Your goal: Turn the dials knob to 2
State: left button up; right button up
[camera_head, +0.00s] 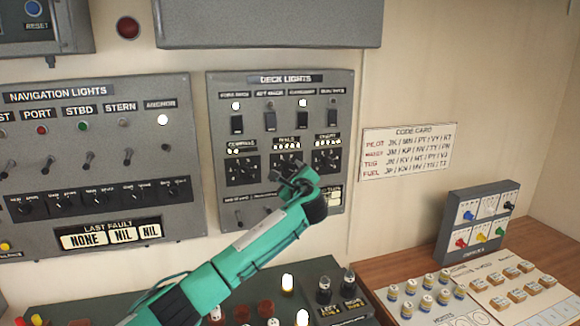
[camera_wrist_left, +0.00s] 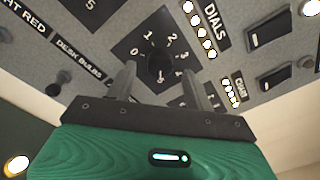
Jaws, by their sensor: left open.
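The dials knob is a dark round knob (camera_wrist_left: 158,62) on a black plate marked with numbers, under the DIALS label (camera_wrist_left: 204,22) in the left wrist view. In the head view its plate (camera_head: 287,164) is the middle of three on the deck lights panel (camera_head: 214,130), partly hidden by my gripper. My left gripper (camera_head: 291,180) is at the panel, just below this plate. In the wrist view its two open fingers (camera_wrist_left: 158,88) stand apart at either side of the knob's lower end, with nothing between them clearly gripped. I cannot tell where the knob points.
The compass dial (camera_head: 243,170) and chart dial (camera_head: 327,161) flank it closely. Toggle switches and lamps sit above. The navigation lights panel (camera_head: 95,88) is to the left. A code card (camera_head: 408,152) hangs right. A console with lit buttons (camera_head: 288,282) lies below.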

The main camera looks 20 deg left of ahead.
pick_arm(q)
jog(key=shift+x, duration=1)
jog(key=shift+c, duration=0.2)
